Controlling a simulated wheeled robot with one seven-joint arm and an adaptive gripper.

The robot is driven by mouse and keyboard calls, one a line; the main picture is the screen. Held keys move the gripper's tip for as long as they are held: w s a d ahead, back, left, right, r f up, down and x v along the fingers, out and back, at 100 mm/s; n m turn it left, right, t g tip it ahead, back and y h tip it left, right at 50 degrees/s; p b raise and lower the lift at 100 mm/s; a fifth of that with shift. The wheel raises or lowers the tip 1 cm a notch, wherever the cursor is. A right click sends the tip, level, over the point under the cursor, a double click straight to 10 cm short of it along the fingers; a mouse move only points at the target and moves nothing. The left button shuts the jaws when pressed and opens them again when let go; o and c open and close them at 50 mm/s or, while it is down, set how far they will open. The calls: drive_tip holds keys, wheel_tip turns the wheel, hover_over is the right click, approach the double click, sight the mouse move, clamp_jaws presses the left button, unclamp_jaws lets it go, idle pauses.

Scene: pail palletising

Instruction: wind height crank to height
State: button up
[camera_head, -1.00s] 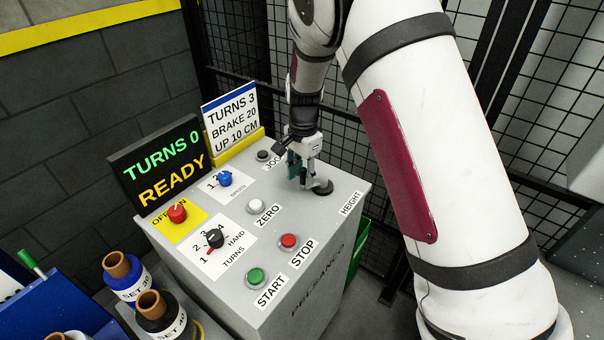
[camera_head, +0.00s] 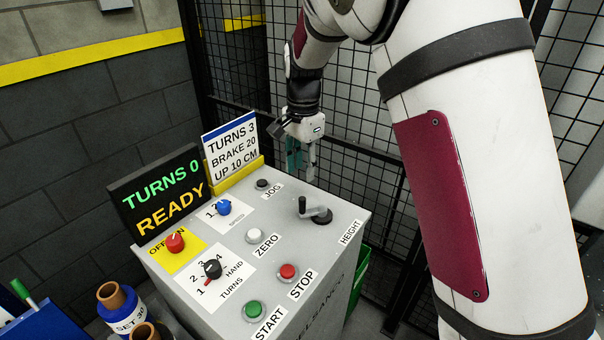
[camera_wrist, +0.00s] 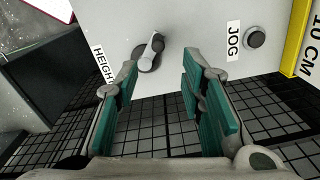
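The height crank (camera_head: 318,214) is a dark round hub with a grey arm and an upright dark knob, on the far right of the grey panel top beside the HEIGHT label (camera_head: 350,232). In the head view its knob stands at the left end of the arm. The crank also shows in the wrist view (camera_wrist: 150,54), ahead of the fingers. My gripper (camera_head: 302,160) hangs behind the panel's far edge, clear of the crank. Its teal fingers are apart in the wrist view (camera_wrist: 160,95), with nothing between them.
The panel (camera_head: 290,205) also carries the JOG button (camera_head: 262,184), ZERO button (camera_head: 254,236), STOP button (camera_head: 288,271), START button (camera_head: 253,310) and several dials. A display (camera_head: 158,194) reads TURNS 0 READY. Mesh fencing stands behind.

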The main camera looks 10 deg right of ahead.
sight(302, 197)
idle(0.3)
wheel_tip(302, 197, down, 12)
drive_tip(key=n+p, duration=0.2)
drive_tip(key=n, duration=0.4)
drive_tip(key=n+p, duration=0.3)
drive_tip(key=n, duration=0.3)
drive_tip(key=n+p, duration=0.2)
drive_tip(key=n, duration=0.4)
drive_tip(key=shift+d+r, duration=0.1)
drive_tip(key=shift+r, duration=0.15)
clamp_jaws()
